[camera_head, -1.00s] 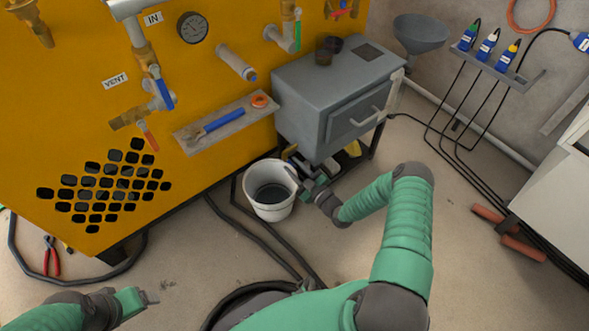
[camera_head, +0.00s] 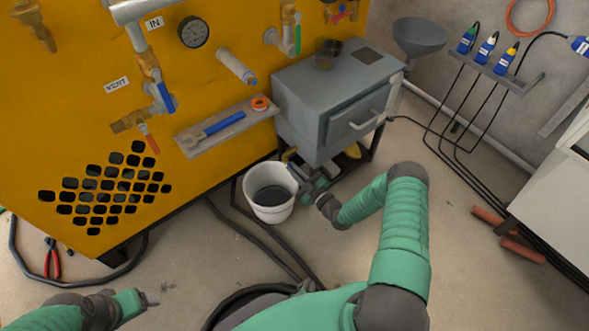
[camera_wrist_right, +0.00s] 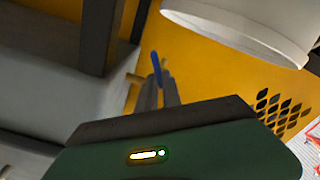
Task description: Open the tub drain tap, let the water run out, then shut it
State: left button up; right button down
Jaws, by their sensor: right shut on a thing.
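The drain tap shows in the right wrist view as a brass body (camera_wrist_right: 134,78) with a blue lever (camera_wrist_right: 156,66). My right gripper (camera_wrist_right: 158,92) is shut on the blue lever between its fingers. In the head view my right gripper (camera_head: 297,184) is low under the grey tub (camera_head: 312,125), just right of the white bucket (camera_head: 270,212); the tap is mostly hidden there. The bucket has dark contents; I cannot tell whether water is running. My left gripper (camera_head: 148,299) is at the lower left, away from everything; its jaws are unclear.
A yellow panel (camera_head: 100,50) with several pipes and valves stands behind. A shelf (camera_head: 225,127) holds a blue-handled tool. Dark hoses (camera_head: 245,232) run over the floor beside the bucket. A grey funnel (camera_head: 420,35) is at the back right. Floor to the right is partly clear.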

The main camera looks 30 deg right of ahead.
jog(key=shift+s+a+f+n+p, duration=0.1)
jog(key=shift+n+p, duration=1.35)
jog(key=shift+n, duration=1.35)
jog(key=shift+a+f+n+p, duration=0.1)
jog(key=shift+n+p, duration=1.3)
jog(key=shift+n, duration=1.4)
jog(key=c, duration=1.6)
grip_release()
jog(key=shift+o, duration=0.4)
jog(key=shift+d+r, duration=0.1)
jog(key=s+d+p, duration=0.1)
jog(key=s+p, duration=0.5)
jog(key=s, duration=1)
jog(key=shift+s+d, duration=0.2)
jog(key=shift+s, duration=0.15)
